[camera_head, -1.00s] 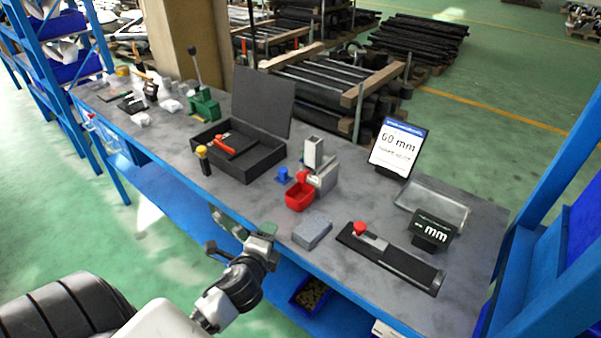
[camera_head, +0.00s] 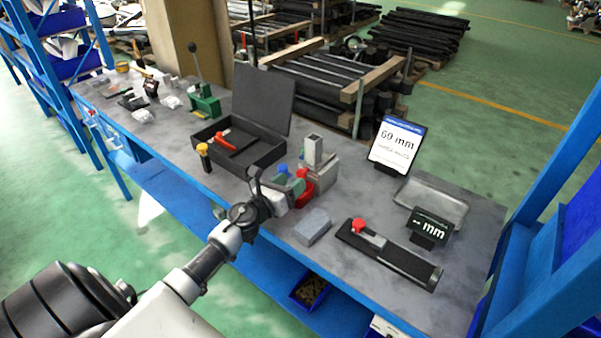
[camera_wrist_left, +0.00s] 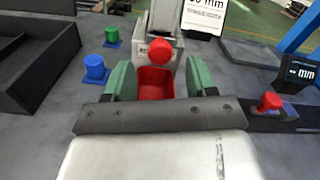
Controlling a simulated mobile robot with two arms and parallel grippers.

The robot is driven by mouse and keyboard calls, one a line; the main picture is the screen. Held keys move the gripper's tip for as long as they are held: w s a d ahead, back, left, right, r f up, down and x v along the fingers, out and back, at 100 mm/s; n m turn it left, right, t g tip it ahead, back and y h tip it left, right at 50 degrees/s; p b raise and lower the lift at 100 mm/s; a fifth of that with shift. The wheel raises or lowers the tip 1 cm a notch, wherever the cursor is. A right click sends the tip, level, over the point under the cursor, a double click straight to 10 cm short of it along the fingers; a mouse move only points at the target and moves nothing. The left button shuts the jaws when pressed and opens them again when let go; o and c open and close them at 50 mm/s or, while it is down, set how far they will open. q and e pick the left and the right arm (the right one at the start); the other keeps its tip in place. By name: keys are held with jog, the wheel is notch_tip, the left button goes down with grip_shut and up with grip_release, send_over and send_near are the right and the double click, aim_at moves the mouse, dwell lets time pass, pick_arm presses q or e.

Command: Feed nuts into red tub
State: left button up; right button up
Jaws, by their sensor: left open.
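The red tub (camera_head: 305,194) sits on the bench at the foot of a grey feeder (camera_head: 325,170) with an upright square tube. In the left wrist view the tub (camera_wrist_left: 156,86) lies between my green fingertips, below a round red knob (camera_wrist_left: 160,52) on the feeder. My left gripper (camera_head: 294,184) is open, its fingers on either side of the tub in that view; I cannot tell whether they touch it. In the head view the gripper partly hides the tub. No loose nuts can be made out. My right gripper is not in view.
A blue cylinder piece (camera_wrist_left: 95,68) and a green one (camera_wrist_left: 112,36) stand left of the tub. A grey block (camera_head: 312,227) and a black gauge rail (camera_head: 390,255) lie to the right. An open black case (camera_head: 240,150) stands left. A display (camera_head: 396,145) reads 69 mm.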

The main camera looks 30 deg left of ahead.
aim_at(299, 176)
pick_arm(q)
jog(key=shift+w+d, duration=0.15)
jog(key=shift+w, duration=1)
jog(key=shift+w+d, duration=0.1)
jog(key=shift+w, duration=1.05)
grip_shut()
